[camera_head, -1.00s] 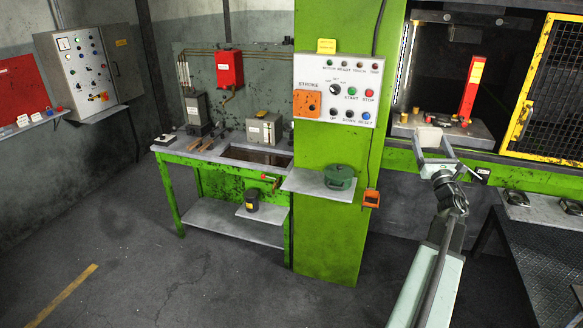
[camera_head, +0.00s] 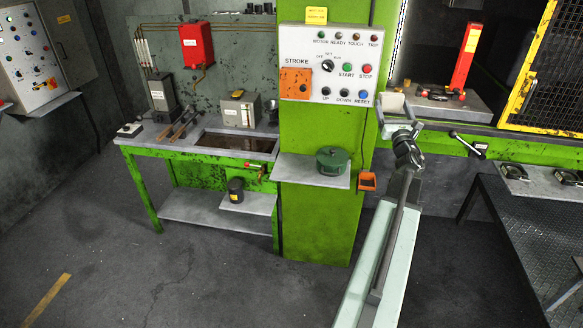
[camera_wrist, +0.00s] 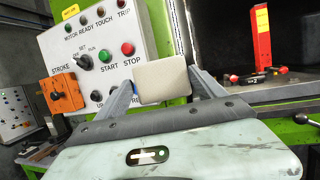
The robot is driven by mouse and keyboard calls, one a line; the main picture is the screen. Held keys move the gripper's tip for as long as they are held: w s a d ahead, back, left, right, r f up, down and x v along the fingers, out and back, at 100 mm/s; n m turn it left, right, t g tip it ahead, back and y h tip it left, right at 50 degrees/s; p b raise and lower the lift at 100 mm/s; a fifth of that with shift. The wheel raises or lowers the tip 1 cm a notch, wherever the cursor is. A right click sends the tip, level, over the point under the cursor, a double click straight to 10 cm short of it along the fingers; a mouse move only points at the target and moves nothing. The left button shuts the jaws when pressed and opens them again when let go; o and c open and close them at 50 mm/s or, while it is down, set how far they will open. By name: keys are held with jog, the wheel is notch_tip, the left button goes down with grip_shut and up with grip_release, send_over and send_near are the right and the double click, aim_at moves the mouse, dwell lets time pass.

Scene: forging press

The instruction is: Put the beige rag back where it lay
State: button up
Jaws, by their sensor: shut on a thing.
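The beige rag (camera_wrist: 161,83) shows in the wrist view as a pale, rounded block between the two fingers of my gripper (camera_wrist: 160,92). My gripper is shut on it and holds it in the air in front of the green column (camera_wrist: 172,28). In the head view my gripper (camera_head: 397,111) is at the right edge of that column, level with the foot of the control panel, with a pale part of the rag (camera_head: 392,101) between its fingers. The underside of the rag is hidden.
The control panel (camera_head: 328,55) is left of my gripper. A small shelf (camera_head: 293,172) with a green pot (camera_head: 333,159) and an orange holder (camera_head: 367,181) are below left. The press bed (camera_head: 470,108) with a red post (camera_head: 466,57) is right. A workbench (camera_head: 190,146) stands left.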

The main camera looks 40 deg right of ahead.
notch_tip(320, 180, down, 8)
jog(key=s+d+m+g+h, duration=0.1)
jog(key=m+g, duration=0.3)
jog(key=g, duration=0.4)
jog(key=shift+d+h, duration=0.5)
jog(key=shift+d, duration=0.15)
